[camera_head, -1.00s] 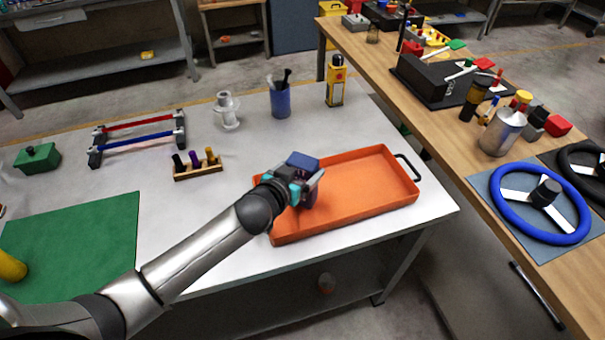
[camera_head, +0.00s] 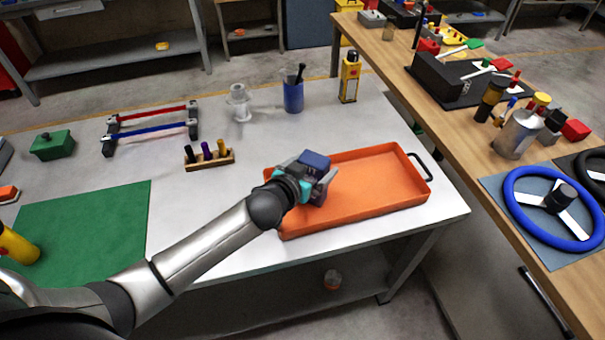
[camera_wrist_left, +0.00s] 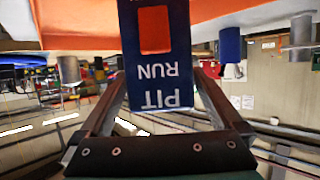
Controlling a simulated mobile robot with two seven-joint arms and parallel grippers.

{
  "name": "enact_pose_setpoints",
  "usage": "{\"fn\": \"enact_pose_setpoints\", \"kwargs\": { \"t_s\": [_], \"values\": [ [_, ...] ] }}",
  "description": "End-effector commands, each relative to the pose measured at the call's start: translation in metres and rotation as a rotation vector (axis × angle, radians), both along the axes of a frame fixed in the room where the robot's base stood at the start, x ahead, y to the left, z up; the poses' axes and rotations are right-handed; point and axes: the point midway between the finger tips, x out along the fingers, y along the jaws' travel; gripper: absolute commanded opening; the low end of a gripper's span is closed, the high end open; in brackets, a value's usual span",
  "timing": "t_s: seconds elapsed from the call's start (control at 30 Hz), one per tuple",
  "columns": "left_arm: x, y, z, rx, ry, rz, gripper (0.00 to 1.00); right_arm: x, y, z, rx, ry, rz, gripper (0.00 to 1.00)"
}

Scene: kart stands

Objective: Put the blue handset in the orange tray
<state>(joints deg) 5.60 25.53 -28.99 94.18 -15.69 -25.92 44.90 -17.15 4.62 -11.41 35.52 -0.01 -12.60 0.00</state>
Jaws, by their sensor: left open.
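The blue handset (camera_head: 316,159) is at my left gripper, over the left part of the orange tray (camera_head: 384,204). In the left wrist view the handset (camera_wrist_left: 158,85) stands between the two fingers, with an orange patch and the words PIT RUN upside down. My left gripper (camera_head: 322,184) is open around it. It also shows in the left wrist view (camera_wrist_left: 160,98). My right gripper is not in view.
A wooden rack with several small pegs (camera_head: 209,160) stands left of the tray. A green mat (camera_head: 95,225) lies at left. The tray's right part is empty.

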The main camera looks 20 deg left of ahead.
Motion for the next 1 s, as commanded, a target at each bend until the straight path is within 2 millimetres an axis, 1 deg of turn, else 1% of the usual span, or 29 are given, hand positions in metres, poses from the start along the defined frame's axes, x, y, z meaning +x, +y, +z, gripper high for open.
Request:
{"fn": "enact_pose_setpoints", "kwargs": {
  "t_s": [0.17,0.5,0.63,0.8,1.0],
  "values": [
    [-0.022,0.003,0.008,0.0,0.003,0.0,1.0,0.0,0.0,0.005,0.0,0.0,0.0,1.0],
    [-0.072,0.013,0.028,0.001,0.005,0.0,1.0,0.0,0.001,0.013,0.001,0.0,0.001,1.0],
    [-0.088,0.015,0.035,0.0,0.004,0.0,1.0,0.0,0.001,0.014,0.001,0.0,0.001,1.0],
    [-0.102,0.018,0.041,0.0,0.003,0.001,1.0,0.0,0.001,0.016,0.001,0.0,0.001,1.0],
    [-0.108,0.019,0.044,0.001,0.002,0.002,1.0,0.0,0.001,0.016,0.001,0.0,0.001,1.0]
  ]
}}
